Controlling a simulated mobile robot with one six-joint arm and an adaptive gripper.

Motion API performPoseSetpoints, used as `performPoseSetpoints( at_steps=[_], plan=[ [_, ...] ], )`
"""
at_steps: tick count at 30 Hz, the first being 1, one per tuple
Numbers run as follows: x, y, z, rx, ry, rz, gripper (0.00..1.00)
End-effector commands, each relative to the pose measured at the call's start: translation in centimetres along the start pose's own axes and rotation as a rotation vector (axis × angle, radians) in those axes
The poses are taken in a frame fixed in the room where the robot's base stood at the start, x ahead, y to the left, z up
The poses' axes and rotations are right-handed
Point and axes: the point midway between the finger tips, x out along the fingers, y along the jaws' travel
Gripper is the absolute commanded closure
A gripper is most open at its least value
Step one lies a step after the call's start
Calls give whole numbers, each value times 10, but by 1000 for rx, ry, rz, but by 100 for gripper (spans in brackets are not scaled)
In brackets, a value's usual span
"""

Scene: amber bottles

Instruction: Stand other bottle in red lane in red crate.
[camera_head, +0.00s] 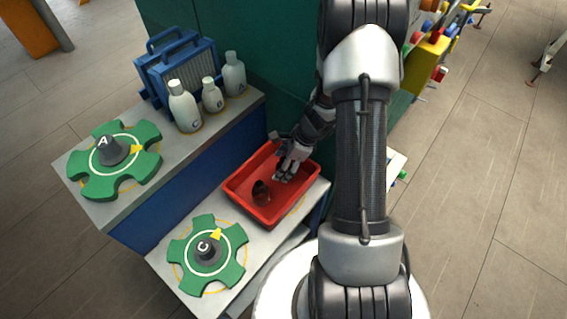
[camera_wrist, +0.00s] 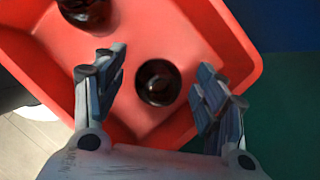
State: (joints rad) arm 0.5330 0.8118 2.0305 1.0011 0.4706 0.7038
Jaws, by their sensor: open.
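The red crate (camera_head: 244,208) stands on the lower grey shelf. One dark amber bottle (camera_head: 261,192) is in its near left part. My gripper (camera_head: 283,177) reaches down into the far right part of the crate. In the wrist view, my gripper (camera_wrist: 163,66) is open, with its fingers apart on either side of a second amber bottle (camera_wrist: 158,83). That bottle shows as a round dark shape from above and seems upright on the red crate floor (camera_wrist: 195,35). The first bottle (camera_wrist: 85,10) is at the top left, cut by the frame edge. My gripper hides the second bottle in the head view.
Green knob wheels marked A (camera_head: 112,160) and C (camera_head: 207,253) lie left of and in front of the crate. Several white bottles (camera_head: 185,106) and a blue rack (camera_head: 178,70) stand on the upper shelf. A green wall (camera_head: 265,75) rises behind the crate.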

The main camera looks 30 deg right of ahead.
Motion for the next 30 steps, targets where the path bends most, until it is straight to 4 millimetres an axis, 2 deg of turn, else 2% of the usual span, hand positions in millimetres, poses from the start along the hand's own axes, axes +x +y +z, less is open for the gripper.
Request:
performPoseSetpoints(
  at_steps=[6,15,22,26,30],
  plan=[
    [-5,0,2,0,0,0,35],
    [-57,-1,2,1,0,-3,35],
    [-80,0,4,-14,0,-2,35],
    [-101,3,25,-129,1,-8,35],
    [-151,22,77,-450,15,-23,35]
  ],
)
